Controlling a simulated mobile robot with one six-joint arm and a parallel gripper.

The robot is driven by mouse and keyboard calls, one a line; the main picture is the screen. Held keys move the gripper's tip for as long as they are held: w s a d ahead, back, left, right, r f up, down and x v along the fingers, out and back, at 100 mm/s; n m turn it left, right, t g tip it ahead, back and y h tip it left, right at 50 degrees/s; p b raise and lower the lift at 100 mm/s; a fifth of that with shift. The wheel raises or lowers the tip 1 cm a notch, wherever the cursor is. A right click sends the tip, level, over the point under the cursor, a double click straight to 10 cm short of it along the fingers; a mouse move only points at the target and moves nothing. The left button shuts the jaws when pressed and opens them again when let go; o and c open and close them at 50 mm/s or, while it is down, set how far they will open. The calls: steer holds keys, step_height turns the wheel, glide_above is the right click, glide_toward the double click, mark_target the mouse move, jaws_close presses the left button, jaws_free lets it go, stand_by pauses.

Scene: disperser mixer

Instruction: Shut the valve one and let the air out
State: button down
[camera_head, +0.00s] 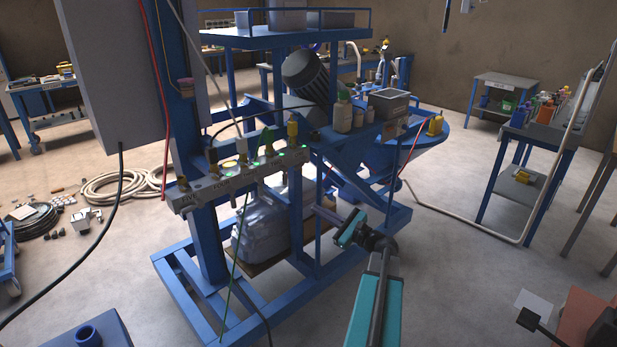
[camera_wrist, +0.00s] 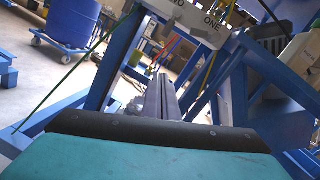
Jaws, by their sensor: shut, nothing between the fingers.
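The grey valve manifold (camera_head: 205,192) runs across the blue frame, with lettered labels and several fittings, some yellow and green, on top. The head view does not let me read ONE; that end is the right one.
Blue frame posts (camera_head: 308,215) stand close to my gripper. A clear wrapped container (camera_head: 262,232) sits low inside the frame. Thin green and red hoses hang near the manifold. A blue drum (camera_wrist: 70,22) on a dolly stands behind.

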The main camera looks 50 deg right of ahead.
steer(key=s+d+r+m+t+h, duration=0.1)
steer(key=s+d+r, duration=0.2)
steer(key=d+r, duration=0.1)
steer(key=shift+d+m+h, duration=0.2)
steer(key=shift+m+h, duration=0.1)
steer(key=shift+h, duration=0.1)
steer(key=p, duration=0.2)
glide_toward(301, 165)
steer(key=w+d+f, duration=0.1)
steer(key=w+f, duration=0.3)
steer(key=shift+w+a+r+p, duration=0.2)
steer(key=shift+w+r, duration=0.45)
steer(key=shift+r, duration=0.05)
steer(key=shift+w+a+r+p, duration=0.15)
steer(key=shift+w+r, duration=0.45)
steer(key=shift+r, duration=0.1)
